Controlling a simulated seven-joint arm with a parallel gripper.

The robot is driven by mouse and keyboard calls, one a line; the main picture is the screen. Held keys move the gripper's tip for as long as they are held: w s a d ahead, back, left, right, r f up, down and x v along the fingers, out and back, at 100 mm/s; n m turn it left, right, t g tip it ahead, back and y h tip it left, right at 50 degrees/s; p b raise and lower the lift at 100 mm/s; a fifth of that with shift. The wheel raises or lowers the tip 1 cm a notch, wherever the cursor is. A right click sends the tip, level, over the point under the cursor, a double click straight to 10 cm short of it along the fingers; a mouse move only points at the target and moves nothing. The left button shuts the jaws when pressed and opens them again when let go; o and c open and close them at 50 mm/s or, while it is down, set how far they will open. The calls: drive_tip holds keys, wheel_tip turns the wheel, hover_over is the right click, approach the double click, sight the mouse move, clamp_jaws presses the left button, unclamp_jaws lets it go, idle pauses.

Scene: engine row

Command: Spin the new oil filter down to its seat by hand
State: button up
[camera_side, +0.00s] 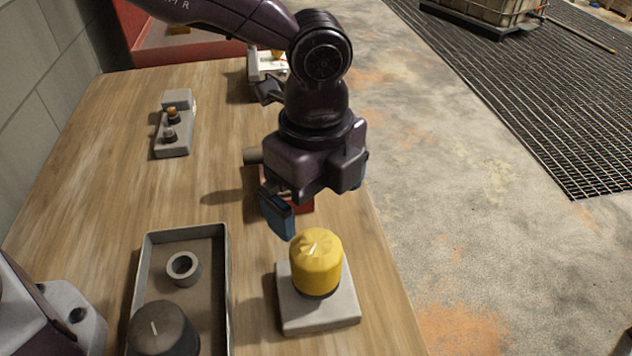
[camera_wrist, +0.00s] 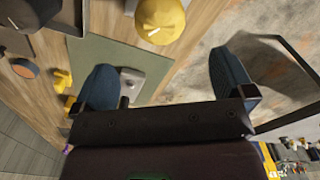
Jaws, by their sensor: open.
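The yellow oil filter (camera_side: 316,262) stands upright on a pale grey block (camera_side: 320,318) near the front of the bench. A pale slash mark shows on its top. It also shows at the top of the wrist view (camera_wrist: 163,20), where its base is hidden. My gripper (camera_side: 284,218) is above and behind the filter in the side view, apart from it. One blue finger shows clearly there. In the wrist view both blue fingers of my gripper (camera_wrist: 160,65) are spread wide with nothing between them.
A grey tray (camera_side: 222,262) left of the block holds a grey ring (camera_side: 184,268) and a dark filter-like cylinder (camera_side: 163,330). A red thing (camera_side: 303,204) is partly hidden behind my gripper. A grey holder (camera_side: 174,135) with small parts stands farther back. Bench between is clear.

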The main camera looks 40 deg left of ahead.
sight(316, 243)
wheel_tip(316, 243, down, 12)
drive_tip(key=shift+r, duration=0.1)
drive_tip(key=shift+c, duration=0.5)
drive_tip(key=c, duration=1)
drive_tip(key=m, duration=1.2)
drive_tip(key=shift+m, duration=0.4)
drive_tip(key=m, duration=0.4)
